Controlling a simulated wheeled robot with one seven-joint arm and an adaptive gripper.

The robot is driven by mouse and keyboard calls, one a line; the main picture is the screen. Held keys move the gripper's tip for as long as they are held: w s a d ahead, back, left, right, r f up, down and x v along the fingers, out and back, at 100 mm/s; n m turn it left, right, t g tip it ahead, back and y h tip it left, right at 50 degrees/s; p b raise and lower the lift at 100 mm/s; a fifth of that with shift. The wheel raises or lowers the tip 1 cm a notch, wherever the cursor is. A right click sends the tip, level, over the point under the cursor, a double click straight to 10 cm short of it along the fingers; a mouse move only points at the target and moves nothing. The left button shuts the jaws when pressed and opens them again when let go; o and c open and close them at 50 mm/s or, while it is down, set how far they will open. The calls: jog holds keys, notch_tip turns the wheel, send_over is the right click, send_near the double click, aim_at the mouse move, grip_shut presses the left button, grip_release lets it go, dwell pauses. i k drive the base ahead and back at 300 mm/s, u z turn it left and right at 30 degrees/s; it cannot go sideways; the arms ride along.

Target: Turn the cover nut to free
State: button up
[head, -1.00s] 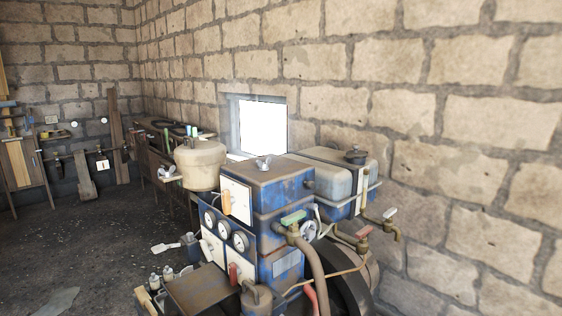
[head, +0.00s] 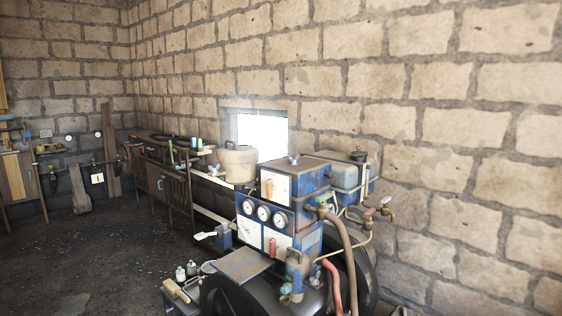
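A small grey wing-shaped nut (head: 293,159), which looks like the cover nut, stands on the flat top of the worn blue engine housing (head: 311,192). It is small in the head view, so I cannot tell how tight it is. The housing front carries round white gauges (head: 263,213) and a white panel with an orange handle (head: 269,188). My gripper is not in view.
A grey fuel tank (head: 343,173) sits behind the housing at right, with brass taps (head: 384,211) beside it. A thick hose (head: 345,245) and dark wheel (head: 232,297) are in front. Floor (head: 95,245) at left is mostly open.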

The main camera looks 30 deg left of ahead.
aim_at(293, 162)
jog(key=u, duration=1.1)
